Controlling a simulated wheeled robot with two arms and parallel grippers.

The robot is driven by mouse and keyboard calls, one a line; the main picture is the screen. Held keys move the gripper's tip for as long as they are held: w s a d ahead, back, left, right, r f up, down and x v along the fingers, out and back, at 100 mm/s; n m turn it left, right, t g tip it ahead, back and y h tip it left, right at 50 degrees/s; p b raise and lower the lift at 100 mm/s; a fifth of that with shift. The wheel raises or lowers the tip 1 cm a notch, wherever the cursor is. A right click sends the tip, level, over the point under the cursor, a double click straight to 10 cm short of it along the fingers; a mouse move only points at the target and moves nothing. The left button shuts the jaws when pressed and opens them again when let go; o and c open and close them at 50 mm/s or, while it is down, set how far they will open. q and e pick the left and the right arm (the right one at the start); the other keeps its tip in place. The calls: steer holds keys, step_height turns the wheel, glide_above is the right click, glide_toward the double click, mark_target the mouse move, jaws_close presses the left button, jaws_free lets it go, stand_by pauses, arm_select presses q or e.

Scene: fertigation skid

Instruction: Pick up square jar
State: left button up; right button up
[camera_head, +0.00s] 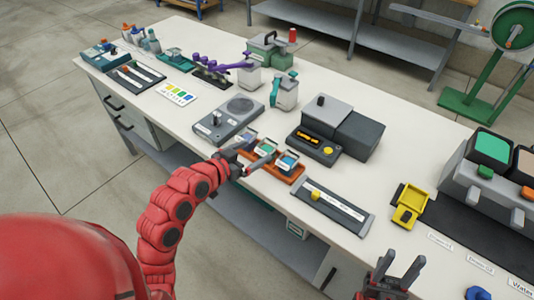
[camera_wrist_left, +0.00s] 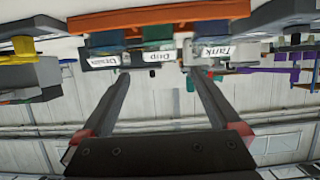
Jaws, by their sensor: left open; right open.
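Three small square jars with labels stand in an orange tray (camera_head: 296,179) near the front edge of the bench. In the left wrist view, which is upside down, the tray (camera_wrist_left: 160,21) holds a jar labelled Drip (camera_wrist_left: 153,58) in the middle, Drain (camera_wrist_left: 101,60) on the left and Tank (camera_wrist_left: 212,52) on the right. My left gripper (camera_head: 259,158) is open at the tray's front. In the left wrist view my left gripper (camera_wrist_left: 156,76) points at the Drip jar, with no visible grip on it. My right gripper (camera_head: 402,268) is open and empty, low in the head view.
A grey scale (camera_head: 228,120) lies left of the tray. A dark boxy device (camera_head: 342,132) stands behind it. A dark panel with a yellow knob (camera_head: 333,206) lies to the right. A yellow clamp-like part (camera_head: 408,207) is further right.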

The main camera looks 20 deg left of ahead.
mark_target(271, 144)
arm_select(q)
steer(key=shift+f+p+x, duration=0.15)
steer(key=shift+p+x, duration=0.1)
steer(key=shift+x, duration=1.7)
steer(key=shift+f+p+x, duration=0.15)
steer(key=shift+p+x, duration=0.1)
steer(key=shift+x, duration=1.75)
steer(key=shift+s+a, duration=0.1)
steer(key=shift+s, duration=0.05)
jaws_close()
